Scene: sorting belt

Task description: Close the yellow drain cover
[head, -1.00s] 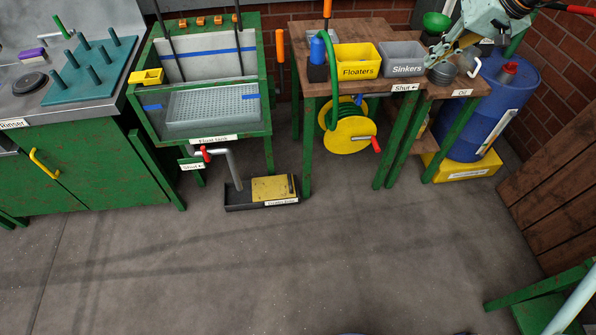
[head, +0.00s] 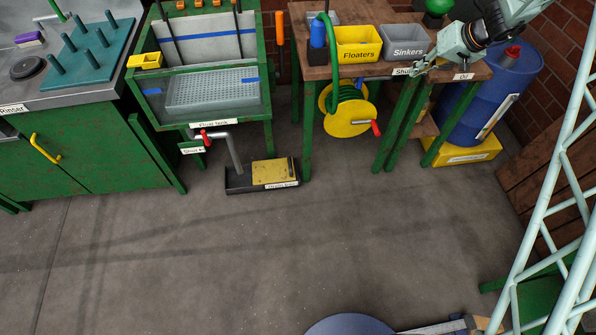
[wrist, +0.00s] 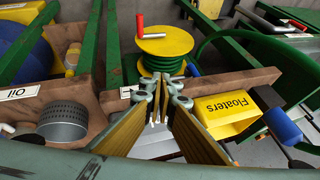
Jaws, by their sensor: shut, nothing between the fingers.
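The yellow drain cover (head: 271,172) is a worn plate on the right part of a black drain box (head: 235,187) on the floor. The left part of the box is uncovered, and a grey pipe (head: 234,153) comes down into it. I cannot tell whether the plate lies quite flat. My gripper (head: 418,70) is shut and empty at the front edge of the wooden table, up and to the right of the cover and well apart from it. Its closed fingers (wrist: 160,115) show in the wrist view, where the cover is not seen.
The table holds the yellow Floaters bin (head: 358,46) and grey Sinkers bin (head: 407,46). A yellow hose reel (head: 347,122) hangs below the table, right of the drain box. The float tank (head: 208,100) stands behind the box. The floor (head: 250,255) in front is clear.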

